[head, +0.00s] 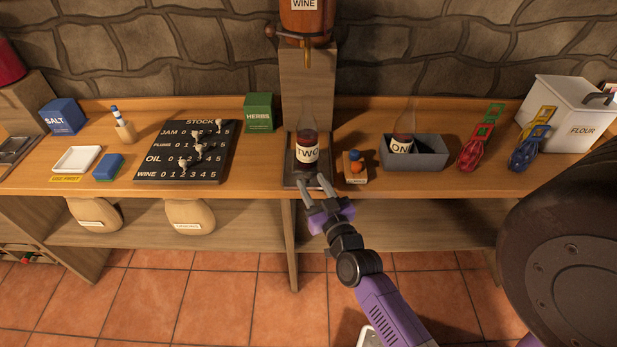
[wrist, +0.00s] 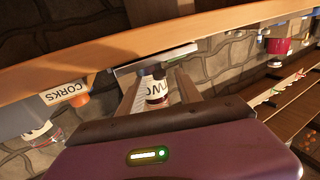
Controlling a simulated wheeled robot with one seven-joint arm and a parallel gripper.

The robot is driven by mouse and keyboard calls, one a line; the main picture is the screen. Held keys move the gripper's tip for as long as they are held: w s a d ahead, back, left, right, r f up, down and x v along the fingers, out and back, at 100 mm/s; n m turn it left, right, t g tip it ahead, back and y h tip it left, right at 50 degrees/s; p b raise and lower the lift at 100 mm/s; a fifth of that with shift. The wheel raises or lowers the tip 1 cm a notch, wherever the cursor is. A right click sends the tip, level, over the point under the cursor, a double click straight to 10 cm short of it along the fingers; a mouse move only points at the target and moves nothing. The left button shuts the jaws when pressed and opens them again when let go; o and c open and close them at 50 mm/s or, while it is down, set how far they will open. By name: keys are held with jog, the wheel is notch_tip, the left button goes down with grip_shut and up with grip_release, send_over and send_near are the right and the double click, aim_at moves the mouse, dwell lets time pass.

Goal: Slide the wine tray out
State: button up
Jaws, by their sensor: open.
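The wine tray (head: 291,182) is a thin, dark flat tray on the bench, under the wine cask's tap. A dark glass bottle labelled TWO (head: 307,150) stands upright on it. My gripper (head: 314,184) is open at the tray's front edge, just in front of the bottle. In the wrist view my two fingers (wrist: 157,86) are apart, with the bottle (wrist: 157,91) appearing between them. Whether a finger touches the tray cannot be told.
The wine cask (head: 306,22) stands above on a wooden post. A corks box (head: 355,167) is close on the right, then a grey bin (head: 428,160) with bottle ONE (head: 402,142). A stock board (head: 180,152) lies left. A dark round barrel (head: 570,250) fills the lower right.

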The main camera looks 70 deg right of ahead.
jog(key=shift+v, duration=1.95)
jog(key=s+a+r+n+y, duration=0.2)
jog(key=s+a+n+y, duration=0.1)
jog(key=a, duration=0.6)
jog(key=s+a+r+n+t+y, duration=0.1)
jog(key=s+a+r+n+y, duration=0.2)
jog(key=a, duration=0.7)
jog(key=s+a+r+n+t+y, duration=0.1)
jog(key=s+a+r+n+y, duration=0.2)
jog(key=s+a+y, duration=0.3)
jog(key=s+a, duration=0.1)
jog(key=a, duration=0.3)
jog(key=shift+s+a+r+y, duration=0.2)
jog(key=shift+s+y, duration=0.05)
jog(key=shift+y, duration=0.15)
jog(key=shift+d, duration=0.1)
